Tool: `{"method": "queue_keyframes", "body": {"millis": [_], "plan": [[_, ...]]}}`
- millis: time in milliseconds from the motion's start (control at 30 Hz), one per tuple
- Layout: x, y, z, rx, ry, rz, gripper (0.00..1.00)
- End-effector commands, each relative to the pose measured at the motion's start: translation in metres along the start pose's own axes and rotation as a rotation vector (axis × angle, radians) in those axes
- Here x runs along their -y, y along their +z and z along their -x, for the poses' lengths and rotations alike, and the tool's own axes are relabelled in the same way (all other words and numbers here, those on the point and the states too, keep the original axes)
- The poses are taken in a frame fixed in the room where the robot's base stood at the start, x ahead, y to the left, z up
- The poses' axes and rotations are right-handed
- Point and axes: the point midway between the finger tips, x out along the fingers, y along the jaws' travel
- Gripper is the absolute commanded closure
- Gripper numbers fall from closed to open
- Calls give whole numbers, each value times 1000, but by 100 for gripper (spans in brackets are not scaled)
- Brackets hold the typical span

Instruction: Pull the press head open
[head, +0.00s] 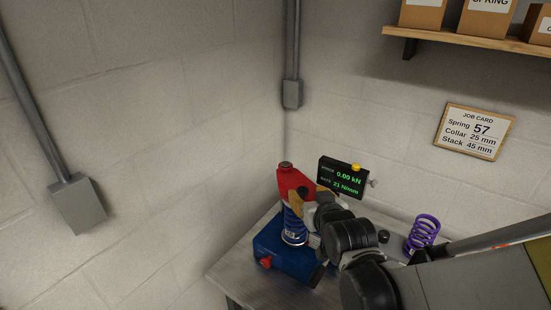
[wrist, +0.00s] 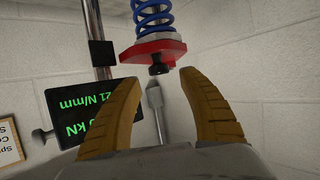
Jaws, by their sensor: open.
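The press has a red head (head: 291,180) with a dark knob on top, above a blue spring (head: 294,226) and a blue base (head: 283,255). In the wrist view, which looks upside down, the red head (wrist: 152,47) shows with its dark knob (wrist: 159,69) and the blue spring (wrist: 152,14). My gripper (head: 312,200) is at the right side of the head, partly hiding the press. In the wrist view my gripper (wrist: 160,82) is open, its yellow fingers apart with nothing held. The knob is lined up between the fingertips; contact is not visible.
A readout box (head: 342,177) showing 0.00 kN stands behind my gripper, and its screen (wrist: 85,112) is close beside one finger. A chrome post (wrist: 97,25) stands beside the head. A purple spring (head: 423,232) stands on the bench (head: 236,280) at right. Walls form a corner behind.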

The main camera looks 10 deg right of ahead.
Motion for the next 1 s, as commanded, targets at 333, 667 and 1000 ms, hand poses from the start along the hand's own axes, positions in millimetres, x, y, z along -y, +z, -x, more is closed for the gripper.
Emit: {"method": "queue_keyframes", "body": {"millis": [333, 667, 1000], "plan": [[0, 0, -45, 1, 0, 0, 51], [0, 0, -47, 1, 0, 0, 58], [0, 0, -47, 1, 1, -1, 100]]}}
